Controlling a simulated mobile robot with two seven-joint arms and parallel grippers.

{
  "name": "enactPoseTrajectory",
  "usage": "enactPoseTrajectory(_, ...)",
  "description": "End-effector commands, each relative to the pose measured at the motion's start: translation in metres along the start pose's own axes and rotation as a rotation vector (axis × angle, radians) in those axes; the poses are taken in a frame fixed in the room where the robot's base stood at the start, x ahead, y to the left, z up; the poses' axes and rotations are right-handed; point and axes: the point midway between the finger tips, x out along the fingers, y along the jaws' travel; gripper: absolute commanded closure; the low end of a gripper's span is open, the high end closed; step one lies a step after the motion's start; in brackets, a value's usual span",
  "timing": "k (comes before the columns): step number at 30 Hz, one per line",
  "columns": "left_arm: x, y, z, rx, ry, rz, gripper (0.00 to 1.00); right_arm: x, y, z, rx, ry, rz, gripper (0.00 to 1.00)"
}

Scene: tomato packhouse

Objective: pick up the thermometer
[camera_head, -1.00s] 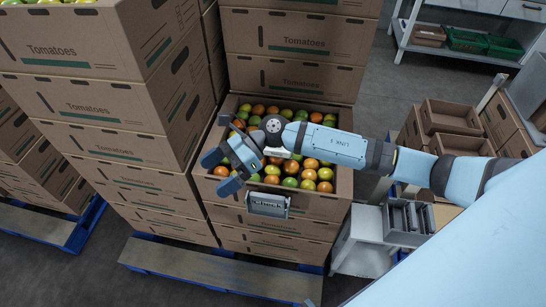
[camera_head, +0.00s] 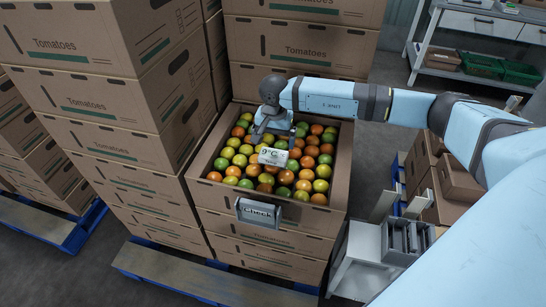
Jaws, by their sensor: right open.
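The thermometer (camera_head: 272,157) is a small white device with a display reading 9°C. It lies on the tomatoes in the open carton (camera_head: 342,165), a little toward the carton's front. My right gripper (camera_head: 273,141) is open above the tomatoes, just behind the thermometer in the picture, with one finger to its left and one toward its right. It holds nothing. I cannot tell whether the fingers touch the thermometer or the tomatoes. My left gripper is not in view.
Tall stacks of tomato cartons (camera_head: 110,90) stand to the left and behind (camera_head: 300,50). A grey check sign (camera_head: 259,212) hangs on the open carton's front. A small table (camera_head: 360,250) stands at right, and a shelf with green crates (camera_head: 480,65) at the back right.

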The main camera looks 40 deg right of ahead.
Motion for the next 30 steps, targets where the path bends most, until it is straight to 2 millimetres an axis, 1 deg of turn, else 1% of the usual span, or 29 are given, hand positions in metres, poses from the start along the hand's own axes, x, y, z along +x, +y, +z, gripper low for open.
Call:
enactPoseTrajectory(1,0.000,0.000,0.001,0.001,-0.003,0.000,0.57,0.007,0.000,0.000,0.000,-0.002,0.001,0.00)
enactPoseTrajectory(3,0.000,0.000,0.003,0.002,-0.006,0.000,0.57,0.013,0.000,0.001,0.000,-0.002,0.000,0.00)
enactPoseTrajectory(8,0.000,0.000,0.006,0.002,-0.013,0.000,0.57,0.020,-0.001,0.001,-0.001,-0.002,-0.001,0.00)
enactPoseTrajectory(11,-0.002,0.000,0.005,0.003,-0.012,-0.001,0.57,0.030,-0.001,0.001,0.000,-0.002,0.001,0.00)
enactPoseTrajectory(18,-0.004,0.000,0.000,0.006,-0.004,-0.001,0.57,0.065,-0.002,0.001,0.001,-0.003,0.000,0.00)
enactPoseTrajectory(21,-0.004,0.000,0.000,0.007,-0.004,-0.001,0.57,0.069,-0.002,0.001,0.000,-0.002,-0.001,0.00)
enactPoseTrajectory(25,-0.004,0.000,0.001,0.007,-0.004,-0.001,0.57,0.069,-0.002,0.001,0.000,-0.002,-0.002,0.00)
enactPoseTrajectory(26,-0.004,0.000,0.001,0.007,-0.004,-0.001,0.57,0.069,-0.002,0.001,0.000,-0.002,-0.002,0.02)
enactPoseTrajectory(27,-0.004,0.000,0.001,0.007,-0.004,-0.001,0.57,0.069,-0.002,0.001,0.000,-0.002,-0.002,0.11)
enactPoseTrajectory(30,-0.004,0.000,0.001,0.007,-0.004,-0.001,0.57,0.069,-0.002,0.001,0.000,-0.002,-0.002,0.33)
